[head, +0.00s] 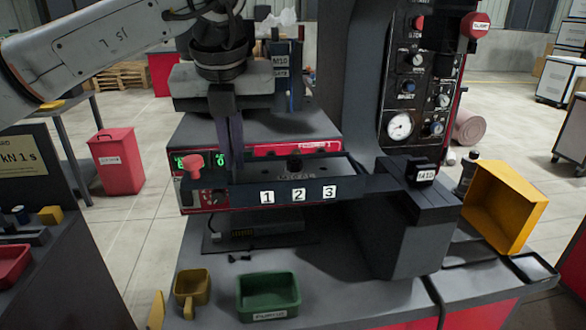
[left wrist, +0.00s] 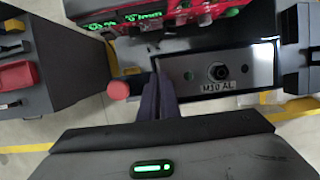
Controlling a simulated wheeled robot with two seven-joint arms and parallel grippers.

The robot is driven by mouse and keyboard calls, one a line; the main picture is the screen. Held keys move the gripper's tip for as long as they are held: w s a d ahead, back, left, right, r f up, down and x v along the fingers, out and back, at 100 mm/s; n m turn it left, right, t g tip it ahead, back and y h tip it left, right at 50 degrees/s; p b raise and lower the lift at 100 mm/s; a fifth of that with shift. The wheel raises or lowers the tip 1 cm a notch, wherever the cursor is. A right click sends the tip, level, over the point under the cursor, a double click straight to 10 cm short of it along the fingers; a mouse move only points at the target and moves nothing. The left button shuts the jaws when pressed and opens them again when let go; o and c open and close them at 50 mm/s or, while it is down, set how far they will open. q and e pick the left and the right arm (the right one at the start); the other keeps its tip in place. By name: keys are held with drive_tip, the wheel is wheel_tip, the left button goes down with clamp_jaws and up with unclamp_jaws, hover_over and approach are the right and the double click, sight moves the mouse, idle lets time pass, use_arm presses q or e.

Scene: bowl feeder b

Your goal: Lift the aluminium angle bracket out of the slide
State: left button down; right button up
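The slide (head: 345,190) is a dark, shallow tray-like part with labels 1, 2 and 3 on its front. I cannot make out the aluminium angle bracket in either view. My left gripper (head: 236,179) points down at the left end of the slide. Its two dark fingers (left wrist: 160,78) lie close together and look shut, with nothing visible between them. My right gripper is not in view.
A red knob (head: 193,162) stands just left of the fingers. A control panel (head: 415,85) rises at the right, above a dark block (head: 415,225). A green bin (head: 268,296), a mustard bin (head: 191,288) and a tilted yellow box (head: 502,206) are on the bench.

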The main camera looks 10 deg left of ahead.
use_arm(q)
drive_tip(key=shift+r, duration=0.15)
drive_tip(key=shift+r+p, duration=1.45)
drive_tip(key=shift+r, duration=0.5)
drive_tip(key=shift+s+f, duration=0.1)
